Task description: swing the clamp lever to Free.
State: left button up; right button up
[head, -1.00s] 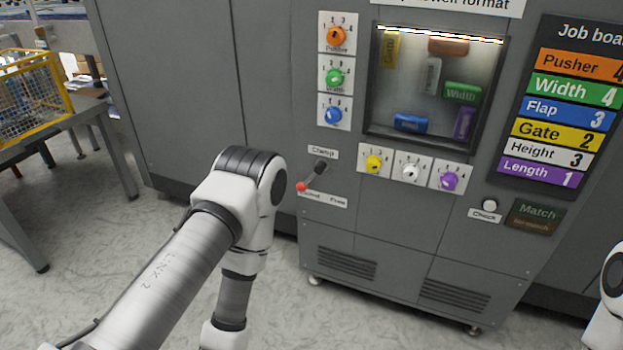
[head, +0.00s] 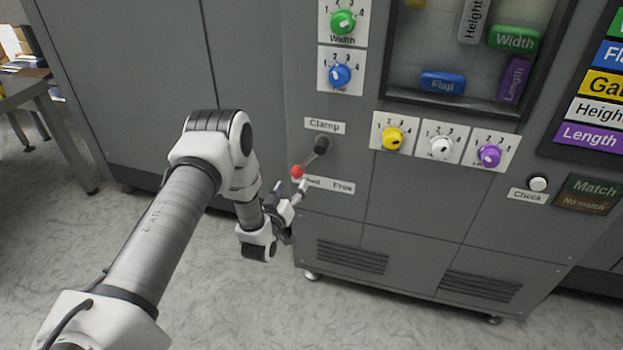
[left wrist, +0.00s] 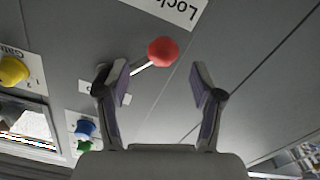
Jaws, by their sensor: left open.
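The clamp lever (head: 314,160) has a dark pivot on the grey cabinet and a red ball knob (head: 297,172) at its end. It points down and left, with the knob over the left end of the Locked/Free label (head: 330,184). My left gripper (head: 292,190) is just below the knob, open and empty. In the left wrist view the red knob (left wrist: 162,52) lies ahead of and between the spread fingers (left wrist: 160,80), with no contact visible. The label there (left wrist: 170,10) is partly cut off. My right gripper is not in view.
Yellow (head: 392,139), white (head: 440,147) and purple (head: 489,156) dials sit right of the lever, and a blue dial (head: 340,75) sits above it. A window (head: 455,105) with coloured blocks is at upper right.

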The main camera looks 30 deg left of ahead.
aim_at(296, 177)
pick_arm(q)
jog(key=shift+w+r, duration=0.15)
jog(key=shift+r, duration=0.1)
jog(key=x, duration=0.6)
jog(key=shift+w+a+f+b, duration=0.1)
jog(key=shift+a+f+b, duration=0.2)
jog(key=shift+f+b, duration=0.05)
grip_shut()
